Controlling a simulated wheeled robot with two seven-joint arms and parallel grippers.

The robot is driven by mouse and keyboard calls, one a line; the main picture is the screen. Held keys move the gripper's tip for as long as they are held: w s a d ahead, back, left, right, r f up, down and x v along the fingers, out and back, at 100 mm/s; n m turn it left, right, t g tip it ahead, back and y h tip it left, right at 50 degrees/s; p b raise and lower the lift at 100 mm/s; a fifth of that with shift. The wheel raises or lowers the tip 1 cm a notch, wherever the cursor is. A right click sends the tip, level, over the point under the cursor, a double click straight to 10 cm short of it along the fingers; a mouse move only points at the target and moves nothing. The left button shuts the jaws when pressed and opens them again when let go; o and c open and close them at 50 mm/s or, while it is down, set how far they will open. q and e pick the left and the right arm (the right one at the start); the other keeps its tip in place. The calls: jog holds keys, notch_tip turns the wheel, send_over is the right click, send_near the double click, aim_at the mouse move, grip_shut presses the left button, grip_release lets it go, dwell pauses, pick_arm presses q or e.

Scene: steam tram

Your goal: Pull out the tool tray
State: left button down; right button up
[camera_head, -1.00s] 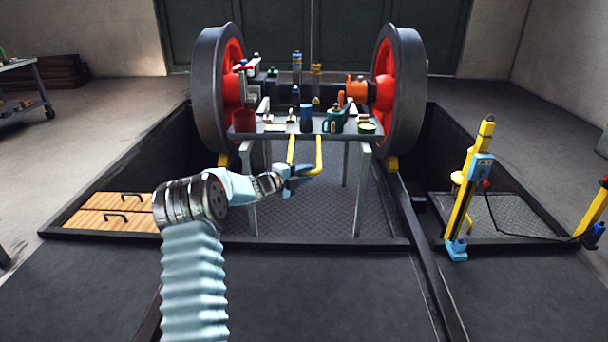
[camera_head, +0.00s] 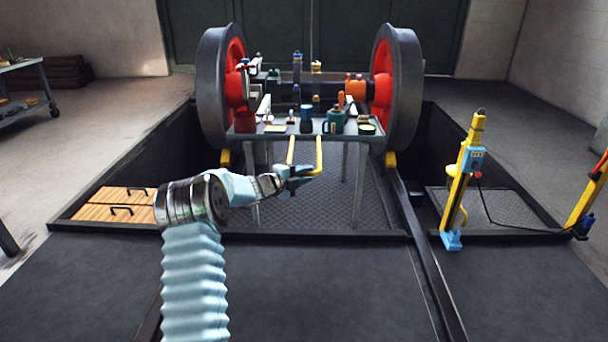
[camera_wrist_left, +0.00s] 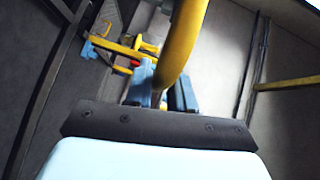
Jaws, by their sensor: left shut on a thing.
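The tool tray (camera_head: 270,135) is a grey flat top on a legged stand between two big wheels. It carries mugs, cans and small tools. A yellow U-shaped handle (camera_head: 319,153) hangs from its front edge. My left gripper (camera_head: 300,178) is shut on the lower bar of this handle. In the left wrist view the yellow handle (camera_wrist_left: 181,40) rises large between the fingers, which are partly hidden behind it. My right gripper is not in view.
Red-centred black wheels (camera_head: 213,90) flank the stand. A dark sunken pit with metal plate flooring (camera_head: 305,215) lies below. A yellow jack post (camera_head: 463,180) with a cable stands at right. A wooden hatch (camera_head: 115,205) is at left. The near floor is clear.

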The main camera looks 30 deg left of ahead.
pick_arm(q)
jog(key=c, duration=1.1)
grip_release()
jog(key=shift+r, duration=0.1)
jog(key=p+v, duration=0.1)
jog(key=v, duration=1.3)
jog(key=shift+w+r, duration=0.1)
jog(key=d+f+n+g+y, duration=0.1)
jog(key=d+f+n+g, duration=0.4)
jog(key=d+f+n, duration=1.25)
jog(key=s+d+f+g, duration=0.4)
jog(key=s+d+f, duration=0.5)
jog(key=d+f, duration=0.3)
jog(key=s+d+f+n+g+h, duration=0.1)
jog(key=s+d+f+n+g, duration=0.15)
jog(key=s+d, duration=0.4)
jog(key=s+d+f+n+g, duration=0.1)
jog(key=s+d+f+g, duration=0.25)
jog(key=s, duration=0.65)
notch_tip(320, 180, up, 14)
jog(key=p, duration=1.4)
jog(key=shift+s+d+r, duration=0.15)
jog(key=shift+r, duration=0.05)
